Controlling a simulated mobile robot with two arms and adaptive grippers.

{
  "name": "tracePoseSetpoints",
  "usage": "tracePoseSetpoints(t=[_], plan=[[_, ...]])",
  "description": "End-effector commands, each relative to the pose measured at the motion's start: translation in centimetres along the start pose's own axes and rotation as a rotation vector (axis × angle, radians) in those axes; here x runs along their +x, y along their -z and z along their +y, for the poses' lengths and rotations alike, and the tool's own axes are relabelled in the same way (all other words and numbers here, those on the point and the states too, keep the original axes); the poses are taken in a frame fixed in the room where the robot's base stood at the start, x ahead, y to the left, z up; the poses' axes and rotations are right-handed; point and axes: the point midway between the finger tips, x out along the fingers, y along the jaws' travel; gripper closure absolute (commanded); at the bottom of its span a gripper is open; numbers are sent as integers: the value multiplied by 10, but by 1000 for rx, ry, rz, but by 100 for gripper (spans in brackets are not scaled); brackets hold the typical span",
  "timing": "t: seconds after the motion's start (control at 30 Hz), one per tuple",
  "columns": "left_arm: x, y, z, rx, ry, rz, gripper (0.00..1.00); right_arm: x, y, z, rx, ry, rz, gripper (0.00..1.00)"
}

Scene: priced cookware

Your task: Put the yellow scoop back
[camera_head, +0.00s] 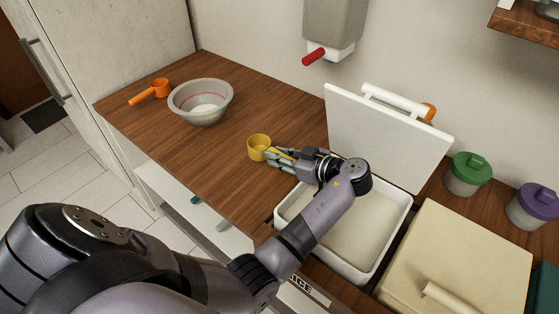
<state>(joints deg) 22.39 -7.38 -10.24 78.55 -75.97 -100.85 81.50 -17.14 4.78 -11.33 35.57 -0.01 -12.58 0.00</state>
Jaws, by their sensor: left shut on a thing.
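The yellow scoop (259,147) is a small round cup over the wooden counter, left of the open white bin. My left gripper (279,155) is shut on the scoop's handle, which the fingers partly hide. I cannot tell whether the scoop touches the counter. The white rice bin (366,277) holds pale grain, and its white lid (385,135) stands open at the back. My left forearm passes over the bin and hides part of it. My right gripper is not in view.
A grey bowl (201,101) with pale contents and an orange scoop (150,91) sit at the counter's left. A dispenser (334,30) hangs above. Green-lidded (468,173) and purple-lidded (531,206) jars and a closed cream bin (459,257) stand at right. Counter between bowl and scoop is clear.

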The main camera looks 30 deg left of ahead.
Motion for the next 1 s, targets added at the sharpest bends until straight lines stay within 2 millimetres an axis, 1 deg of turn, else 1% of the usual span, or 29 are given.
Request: tracePoseSetpoints(t=[0.2, 0.3, 0.33, 0.6, 1.0], plan=[[0, 0, 0, -1, -1, 0, 100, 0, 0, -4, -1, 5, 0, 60], [1, -3, 0, -1, -1, -1, 100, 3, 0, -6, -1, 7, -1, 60], [0, -1, 0, 0, -1, -1, 77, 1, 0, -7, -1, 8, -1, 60], [0, -1, 0, 0, -1, -1, 59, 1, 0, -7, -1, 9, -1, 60], [1, 2, 1, -1, -1, -1, 59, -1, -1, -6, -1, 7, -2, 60]])
